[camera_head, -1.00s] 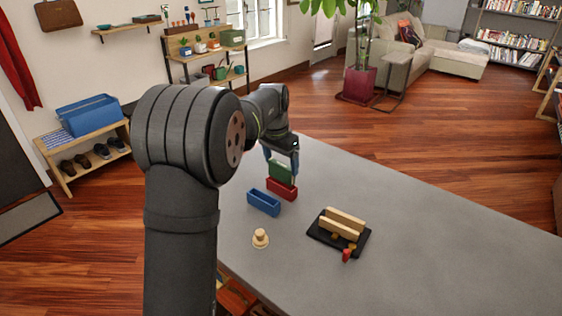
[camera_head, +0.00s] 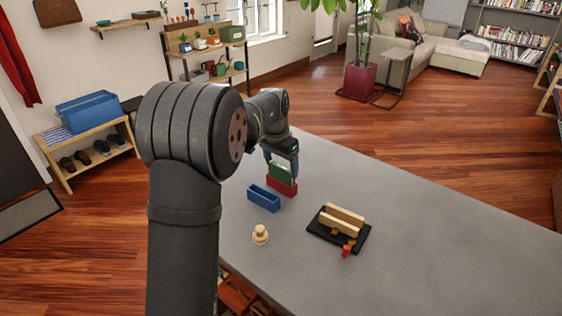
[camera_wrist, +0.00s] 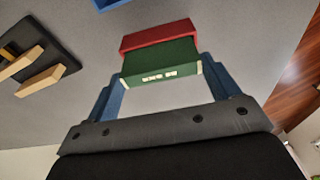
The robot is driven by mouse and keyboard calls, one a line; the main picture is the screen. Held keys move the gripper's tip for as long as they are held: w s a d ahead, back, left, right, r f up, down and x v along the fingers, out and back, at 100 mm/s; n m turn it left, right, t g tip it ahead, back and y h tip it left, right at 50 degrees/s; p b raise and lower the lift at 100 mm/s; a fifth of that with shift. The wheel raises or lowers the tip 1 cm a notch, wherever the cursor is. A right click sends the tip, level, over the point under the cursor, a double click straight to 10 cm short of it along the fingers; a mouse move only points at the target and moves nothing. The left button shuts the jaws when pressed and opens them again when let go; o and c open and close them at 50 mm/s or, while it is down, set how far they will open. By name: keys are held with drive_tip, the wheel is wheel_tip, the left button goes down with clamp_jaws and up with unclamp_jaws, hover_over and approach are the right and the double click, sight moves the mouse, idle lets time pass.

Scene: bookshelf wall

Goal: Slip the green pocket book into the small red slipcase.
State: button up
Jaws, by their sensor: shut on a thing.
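My gripper (camera_head: 281,170) is shut on the green pocket book (camera_head: 281,174), with one blue finger at each end. The book is upright over the small red slipcase (camera_head: 283,187), which stands on the grey table. Its lower part appears to be within the slipcase's mouth, but how deep it sits is hidden. In the wrist view, the green book (camera_wrist: 160,66) is between the fingers and lines up closely with the red slipcase (camera_wrist: 157,36) beyond it.
A blue open box (camera_head: 264,198) stands just in front and left of the red slipcase. A round wooden knob-like piece (camera_head: 260,234) is nearer the front edge. A black base (camera_head: 321,236) with wooden bars and a red-tipped piece lies to the right. The table's right part is clear.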

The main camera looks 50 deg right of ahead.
drive_tip(key=shift+f, duration=1.35)
drive_tip(key=o, duration=0.9)
drive_tip(key=shift+r, duration=3.45)
drive_tip(key=shift+f, duration=0.1)
drive_tip(key=shift+f, duration=3.4)
